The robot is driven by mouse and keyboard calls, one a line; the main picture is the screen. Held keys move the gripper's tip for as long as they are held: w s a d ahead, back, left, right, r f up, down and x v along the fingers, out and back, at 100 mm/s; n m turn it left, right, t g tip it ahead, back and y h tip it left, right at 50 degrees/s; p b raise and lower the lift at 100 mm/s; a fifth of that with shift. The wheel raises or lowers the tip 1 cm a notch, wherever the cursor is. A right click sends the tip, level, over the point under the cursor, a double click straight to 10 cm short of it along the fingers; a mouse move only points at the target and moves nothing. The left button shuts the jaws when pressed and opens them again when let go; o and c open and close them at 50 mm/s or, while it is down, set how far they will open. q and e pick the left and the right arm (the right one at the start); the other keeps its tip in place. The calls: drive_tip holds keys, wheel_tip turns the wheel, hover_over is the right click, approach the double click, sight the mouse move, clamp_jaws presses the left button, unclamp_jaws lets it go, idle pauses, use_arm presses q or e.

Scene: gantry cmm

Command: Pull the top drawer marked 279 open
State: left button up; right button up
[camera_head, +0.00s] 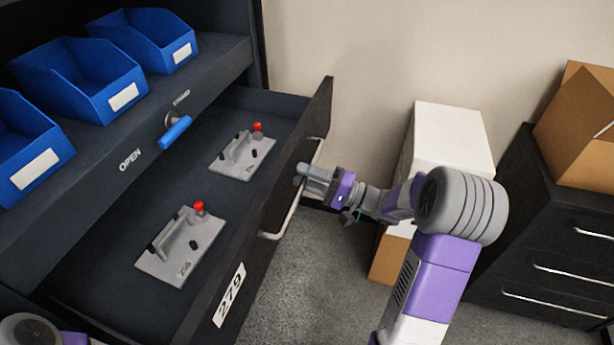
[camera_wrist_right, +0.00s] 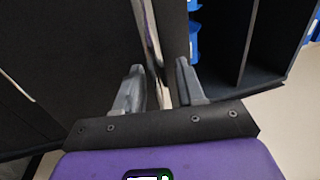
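The top drawer (camera_head: 252,254), with a white label 279 (camera_head: 229,294) on its dark front, stands pulled well out of the cabinet. Its pale bar handle (camera_head: 282,225) runs along the front. My right gripper (camera_head: 302,174) is at the far part of this handle, reaching in from the right. In the right wrist view the bar (camera_wrist_right: 153,50) passes between the two grey fingers (camera_wrist_right: 160,68), which are apart with gaps showing beside the bar. Only a piece of my left arm shows at the lower left corner; its gripper is out of view.
Two grey fixtures with red knobs (camera_head: 180,245) (camera_head: 243,151) lie in the drawer. Blue bins (camera_head: 85,80) stand on the shelf above, by a blue-handled lever (camera_head: 175,132) marked OPEN. White and brown boxes (camera_head: 450,140) and a dark drawer unit (camera_head: 545,235) stand right.

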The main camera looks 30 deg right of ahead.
drive_tip(key=v, duration=0.7)
drive_tip(key=shift+s+d, duration=0.2)
drive_tip(key=shift+f, duration=0.15)
idle(0.5)
